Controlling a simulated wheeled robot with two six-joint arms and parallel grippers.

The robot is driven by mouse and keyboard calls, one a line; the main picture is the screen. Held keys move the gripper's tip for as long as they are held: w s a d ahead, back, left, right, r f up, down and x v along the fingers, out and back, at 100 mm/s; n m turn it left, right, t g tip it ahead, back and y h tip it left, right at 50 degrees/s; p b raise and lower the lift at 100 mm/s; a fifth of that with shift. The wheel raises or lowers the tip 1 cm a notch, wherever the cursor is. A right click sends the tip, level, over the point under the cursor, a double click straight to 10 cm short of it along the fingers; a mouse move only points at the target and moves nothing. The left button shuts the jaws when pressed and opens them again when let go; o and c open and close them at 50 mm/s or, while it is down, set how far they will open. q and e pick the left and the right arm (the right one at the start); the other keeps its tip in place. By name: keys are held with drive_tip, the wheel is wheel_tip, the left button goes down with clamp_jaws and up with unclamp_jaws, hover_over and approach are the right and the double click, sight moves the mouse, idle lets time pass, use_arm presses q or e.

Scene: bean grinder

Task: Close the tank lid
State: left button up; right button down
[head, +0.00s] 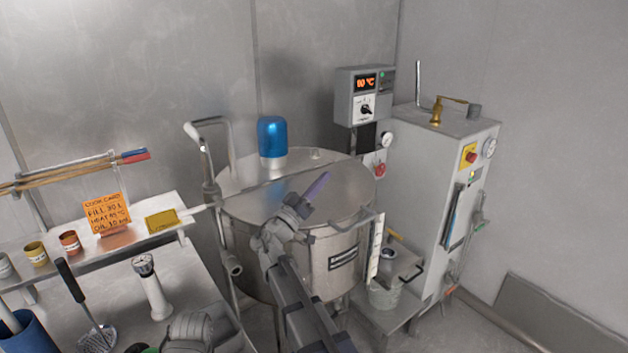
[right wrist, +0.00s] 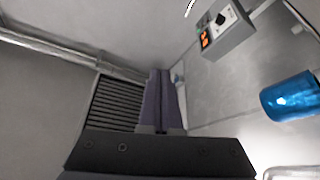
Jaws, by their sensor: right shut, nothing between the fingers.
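The steel tank (head: 334,262) stands at the middle of the head view. Its round lid (head: 255,208) lies flat across the top, with a seam between the front and rear parts. No gap under the front part is visible. My right gripper (head: 318,187) is over the front part of the lid, its purple fingers shut with nothing between them. Whether the fingers touch the lid I cannot tell. The fingers also show shut in the right wrist view (right wrist: 161,100). My left gripper's fingers are not seen.
A blue cap (head: 272,137) stands on the rear of the tank top. A control box (head: 362,95) is behind it, and a grey cabinet (head: 440,180) stands right. A shelf with an orange card (head: 106,213) and a bench with utensils are at left.

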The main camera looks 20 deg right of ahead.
sight(325, 216)
wheel_tip(325, 216, down, 9)
drive_tip(key=s+m+g+b, duration=0.1)
drive_tip(key=s+m+b, duration=0.1)
drive_tip(key=b, duration=0.5)
drive_tip(key=shift+s+d+m+h+b, duration=0.3)
drive_tip(key=shift+m+h+b, duration=0.1)
drive_tip(key=shift+a+f, duration=0.1)
drive_tip(key=b+v, duration=0.2)
drive_tip(key=v, duration=0.3)
drive_tip(key=shift+s+a+f+b, duration=0.1)
drive_tip(key=shift+a+f+b, duration=0.1)
drive_tip(key=shift+a+b, duration=0.2)
drive_tip(key=s+a, duration=0.4)
drive_tip(key=a, duration=0.6)
drive_tip(key=shift+r, duration=0.25)
drive_tip(key=shift+a, duration=0.2)
